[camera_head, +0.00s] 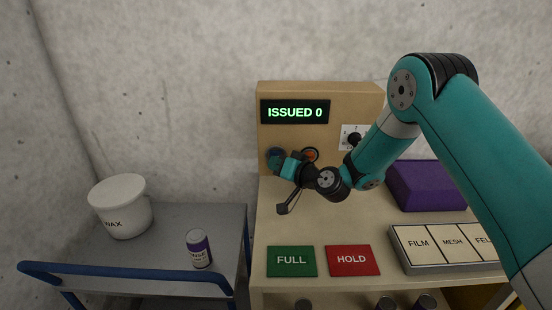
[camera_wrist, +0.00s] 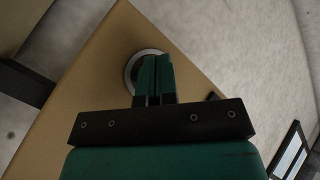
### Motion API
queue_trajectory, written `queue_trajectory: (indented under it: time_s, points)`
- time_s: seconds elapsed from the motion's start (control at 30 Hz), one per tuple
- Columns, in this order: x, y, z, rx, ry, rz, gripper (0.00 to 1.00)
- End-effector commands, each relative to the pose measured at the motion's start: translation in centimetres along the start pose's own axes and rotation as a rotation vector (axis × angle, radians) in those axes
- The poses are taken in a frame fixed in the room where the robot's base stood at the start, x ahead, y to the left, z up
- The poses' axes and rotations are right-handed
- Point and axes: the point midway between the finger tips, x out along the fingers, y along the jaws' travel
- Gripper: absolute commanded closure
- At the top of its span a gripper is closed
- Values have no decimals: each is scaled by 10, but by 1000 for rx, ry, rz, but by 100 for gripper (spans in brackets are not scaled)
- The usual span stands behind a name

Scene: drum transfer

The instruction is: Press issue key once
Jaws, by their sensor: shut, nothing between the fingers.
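The tan panel (camera_head: 340,97) stands upright at the back of the bench, with a display (camera_head: 295,111) reading "ISSUED 0". Below the display is a dark round key (camera_head: 272,155) at the left, and an orange-ringed round control (camera_head: 312,154) is to its right. No label on either is readable. My gripper (camera_head: 283,163) is in front of the dark key, its fingers pointing at the panel. In the wrist view my shut, empty fingers (camera_wrist: 156,60) cover most of a silver-ringed round key (camera_wrist: 130,72). I cannot tell whether they touch it.
A black knob (camera_head: 354,139) on a white plate is behind my arm. Green FULL (camera_head: 291,261) and red HOLD (camera_head: 352,260) pads lie on the bench, with a labelled tray (camera_head: 402,258) and purple block (camera_head: 430,187) at right. A cart (camera_head: 170,235) holds a WAX tub (camera_head: 120,205) and a can (camera_head: 199,249).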

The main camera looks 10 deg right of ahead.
Motion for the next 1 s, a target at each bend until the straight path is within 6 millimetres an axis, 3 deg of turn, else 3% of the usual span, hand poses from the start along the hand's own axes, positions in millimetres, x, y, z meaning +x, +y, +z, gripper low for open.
queue_trajectory:
  time_s: [1.0]
  points:
    - [-6,-4,5,1,0,-1,100]
